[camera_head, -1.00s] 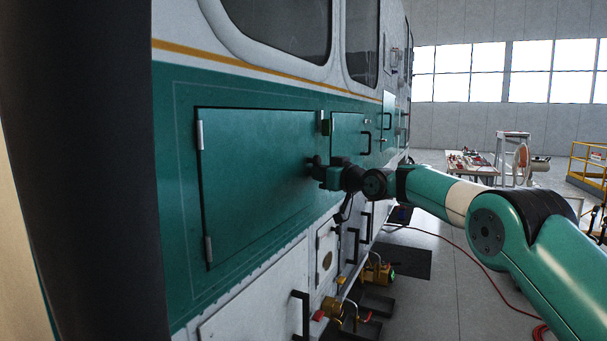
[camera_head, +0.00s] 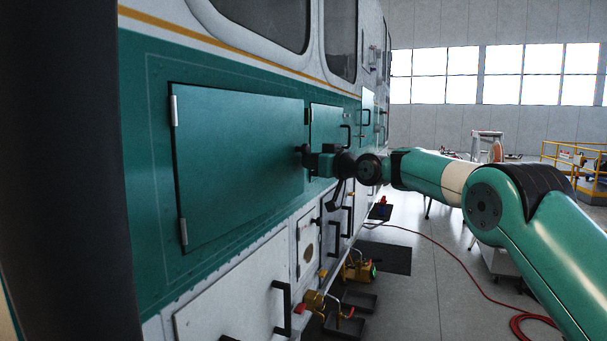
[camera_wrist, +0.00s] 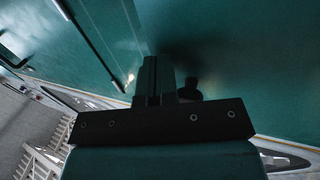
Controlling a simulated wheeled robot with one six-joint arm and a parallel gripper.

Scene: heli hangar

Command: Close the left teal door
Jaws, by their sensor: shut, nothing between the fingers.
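The left teal door (camera_head: 240,160) is a large panel on the side of the helicopter, hinged at its left edge. It looks nearly flush with the teal wall around it. My gripper (camera_head: 304,156) is at the door's right edge, with its tip at or very near the panel. In the wrist view, my gripper (camera_wrist: 163,75) is shut and empty, pointing at a teal surface (camera_wrist: 235,60) close ahead. A dark edge line runs at upper left there. My gripper hides part of the door's right edge, and whether it touches cannot be told.
A smaller teal door (camera_head: 326,128) with a black handle is to the right. Below are a white panel (camera_head: 235,300) with a black handle and yellow fittings (camera_head: 318,303). A red hose (camera_head: 455,270) crosses the open floor at right.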

